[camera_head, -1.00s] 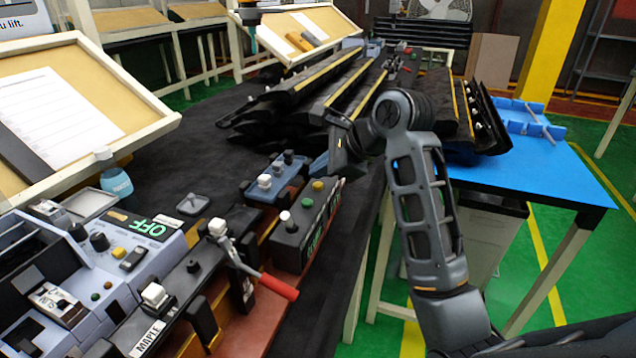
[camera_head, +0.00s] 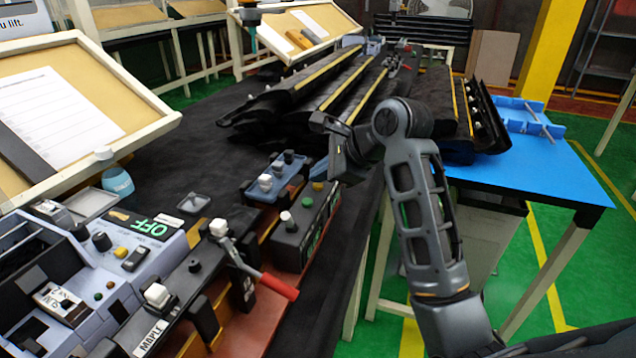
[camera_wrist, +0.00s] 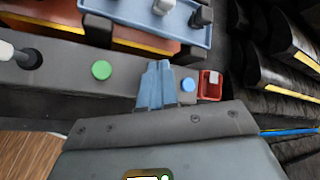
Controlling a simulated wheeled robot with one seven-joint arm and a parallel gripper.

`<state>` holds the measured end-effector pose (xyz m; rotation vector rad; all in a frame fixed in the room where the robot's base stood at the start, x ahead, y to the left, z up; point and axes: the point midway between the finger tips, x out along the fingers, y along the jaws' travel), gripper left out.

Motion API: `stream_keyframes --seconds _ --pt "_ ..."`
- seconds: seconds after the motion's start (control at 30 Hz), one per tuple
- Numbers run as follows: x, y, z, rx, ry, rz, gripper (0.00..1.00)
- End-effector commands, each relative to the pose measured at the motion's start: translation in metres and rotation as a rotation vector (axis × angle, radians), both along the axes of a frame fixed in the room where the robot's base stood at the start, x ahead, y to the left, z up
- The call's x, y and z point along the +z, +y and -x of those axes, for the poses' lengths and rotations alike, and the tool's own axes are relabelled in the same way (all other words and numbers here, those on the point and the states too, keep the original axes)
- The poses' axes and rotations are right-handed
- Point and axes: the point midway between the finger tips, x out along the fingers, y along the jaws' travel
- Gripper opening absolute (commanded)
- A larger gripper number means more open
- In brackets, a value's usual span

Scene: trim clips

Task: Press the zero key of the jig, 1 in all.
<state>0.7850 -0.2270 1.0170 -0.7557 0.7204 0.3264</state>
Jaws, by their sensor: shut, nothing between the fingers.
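The jig seems to be the long dark grey box (camera_head: 292,244), with a white-knobbed lever, a green key (camera_head: 307,201), a yellow key (camera_head: 317,186) and green lit characters on its side. In the wrist view the dark box (camera_wrist: 50,92) shows the green key (camera_wrist: 102,70) and a blue key (camera_wrist: 188,84). My gripper (camera_wrist: 157,72) is shut and empty, its fingertips over the box between those two keys. The yellow key is not seen there; the fingers may hide it. I cannot read which key is zero, or tell whether the tips touch the box.
A blue tray (camera_head: 256,190) with white-topped and dark knobs lies beside the box. A small red tray (camera_wrist: 210,85) is at the box's end. A red-handled clamp (camera_head: 278,286) stands nearer. Long dark trim pieces (camera_head: 300,92) lie behind.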

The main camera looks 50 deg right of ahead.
Motion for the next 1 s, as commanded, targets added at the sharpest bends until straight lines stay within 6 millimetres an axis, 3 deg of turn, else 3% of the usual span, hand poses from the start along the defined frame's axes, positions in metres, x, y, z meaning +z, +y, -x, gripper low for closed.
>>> stream_keyframes --seconds 0.67,1.0 --pt "-0.004 0.0 0.0 0.0 0.001 0.0 0.0" --pt "0.007 0.0 0.0 0.001 0.001 0.0 0.0"
